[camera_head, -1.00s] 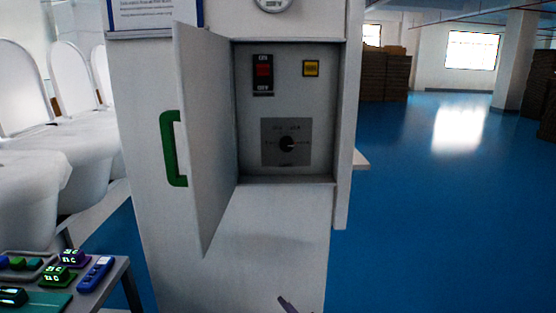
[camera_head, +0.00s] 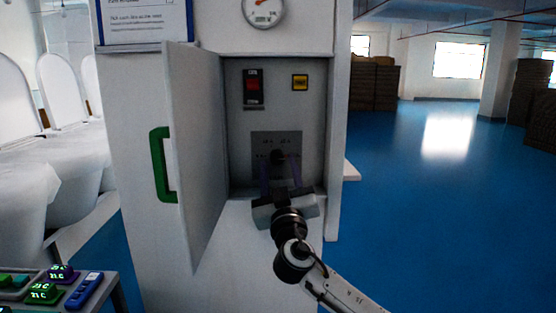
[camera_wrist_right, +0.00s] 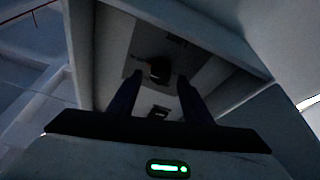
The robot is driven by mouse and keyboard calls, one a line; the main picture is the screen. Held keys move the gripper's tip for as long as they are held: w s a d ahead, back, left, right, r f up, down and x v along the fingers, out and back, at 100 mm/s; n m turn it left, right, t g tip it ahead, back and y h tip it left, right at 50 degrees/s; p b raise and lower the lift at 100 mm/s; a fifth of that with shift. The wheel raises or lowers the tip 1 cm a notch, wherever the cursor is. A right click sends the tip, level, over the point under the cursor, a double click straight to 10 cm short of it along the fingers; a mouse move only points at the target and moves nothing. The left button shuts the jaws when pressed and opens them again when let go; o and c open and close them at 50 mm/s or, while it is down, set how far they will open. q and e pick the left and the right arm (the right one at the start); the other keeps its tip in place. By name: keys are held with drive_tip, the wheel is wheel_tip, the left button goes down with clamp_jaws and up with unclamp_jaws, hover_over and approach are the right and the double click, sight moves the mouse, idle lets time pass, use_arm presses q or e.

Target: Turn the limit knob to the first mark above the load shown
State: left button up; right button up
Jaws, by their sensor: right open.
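The limit knob (camera_head: 278,156) is a small black knob on a grey plate (camera_head: 291,138) inside the open cabinet. The marks around it are too small to read. A round gauge (camera_head: 263,10) sits above the cabinet; its face is too small to read surely. My right gripper (camera_head: 281,180) is open in front of the plate, its fingers reaching toward the knob. In the right wrist view the knob (camera_wrist_right: 160,70) lies beyond and between the two open fingertips (camera_wrist_right: 154,78), and I see no clear contact. My left gripper is not in view.
The cabinet door (camera_head: 198,150) with a green handle (camera_head: 162,164) stands open at the left of the opening. A red switch (camera_head: 253,86) and a yellow button (camera_head: 300,82) sit above the plate. A table with coloured devices (camera_head: 84,290) is at lower left. Blue floor is clear at right.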

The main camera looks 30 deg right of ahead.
drive_tip(key=shift+x, duration=0.85)
drive_tip(key=c, duration=1.1)
drive_tip(key=shift+o, duration=0.2)
drive_tip(key=shift+n+y, duration=0.4)
drive_tip(key=shift+n, duration=0.2)
drive_tip(key=n+y, duration=0.1)
drive_tip(key=n, duration=0.2)
drive_tip(key=n+y+p, duration=0.1)
drive_tip(key=n+y, duration=0.1)
drive_tip(key=n, duration=0.1)
drive_tip(key=shift+s+d+r+t, duration=0.15)
drive_tip(key=shift+d+t, duration=0.05)
drive_tip(key=shift+t, duration=0.2)
drive_tip(key=n+y, duration=0.1)
drive_tip(key=n, duration=0.3)
drive_tip(key=shift+n+g+y+p, duration=0.3)
drive_tip(key=shift+n+y, duration=0.1)
drive_tip(key=shift+d+r+n+g+y, duration=0.1)
drive_tip(key=shift+n+g+y, duration=0.4)
drive_tip(key=shift+n, duration=1.1)
